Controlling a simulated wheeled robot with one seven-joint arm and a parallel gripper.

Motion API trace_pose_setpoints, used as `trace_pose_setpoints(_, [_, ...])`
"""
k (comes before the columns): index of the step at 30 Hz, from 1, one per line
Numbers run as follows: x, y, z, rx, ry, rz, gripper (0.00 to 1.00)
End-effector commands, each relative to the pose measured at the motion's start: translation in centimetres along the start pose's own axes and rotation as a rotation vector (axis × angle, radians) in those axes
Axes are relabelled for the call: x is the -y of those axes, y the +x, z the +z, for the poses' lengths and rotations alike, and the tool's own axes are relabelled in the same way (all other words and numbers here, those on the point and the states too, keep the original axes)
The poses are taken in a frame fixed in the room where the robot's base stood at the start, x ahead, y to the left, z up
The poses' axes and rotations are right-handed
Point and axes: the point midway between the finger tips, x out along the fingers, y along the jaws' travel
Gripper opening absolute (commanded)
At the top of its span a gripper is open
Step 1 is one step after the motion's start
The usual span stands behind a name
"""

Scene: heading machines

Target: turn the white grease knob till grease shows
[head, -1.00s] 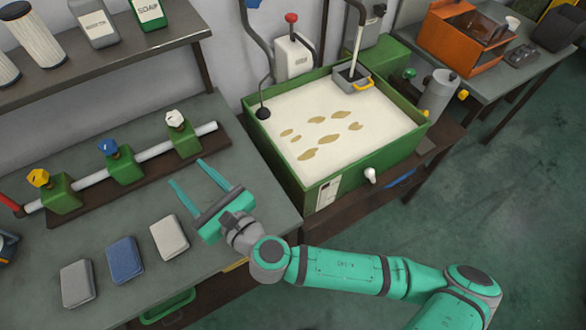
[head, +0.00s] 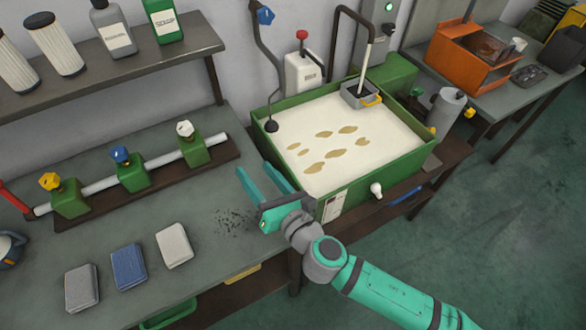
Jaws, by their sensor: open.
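The white grease knob (head: 185,129) sits on top of the rightmost green block (head: 195,150) of a pipe row on the bench at left. I cannot see any grease at it. My gripper (head: 257,176) is open and empty, its two teal fingers pointing up and left. It is over the bench's right edge beside the green tank, to the right of and nearer than the white knob, and apart from it.
A blue knob (head: 121,155) and a yellow knob (head: 49,181) stand on the same pipe (head: 100,186). A green tank (head: 385,170) of pale liquid is close to my gripper's right. Grey, blue and white pads (head: 174,245) lie in front. Dark specks (head: 234,221) mark the bench.

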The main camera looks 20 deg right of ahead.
Motion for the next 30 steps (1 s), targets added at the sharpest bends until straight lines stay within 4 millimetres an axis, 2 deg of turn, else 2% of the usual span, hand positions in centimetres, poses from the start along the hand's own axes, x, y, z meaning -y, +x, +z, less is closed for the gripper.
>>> trace_pose_setpoints(6, [3.9,-1.7,1.4,0.019,0.112,-0.054,0.51])
trace_pose_setpoints(15, [7.5,-3.8,2.9,0.047,0.238,-0.1,0.51])
trace_pose_setpoints(21, [8.5,-4.5,3.3,0.056,0.273,-0.111,0.51])
trace_pose_setpoints(30, [8.5,-4.5,3.4,0.057,0.277,-0.112,0.51])
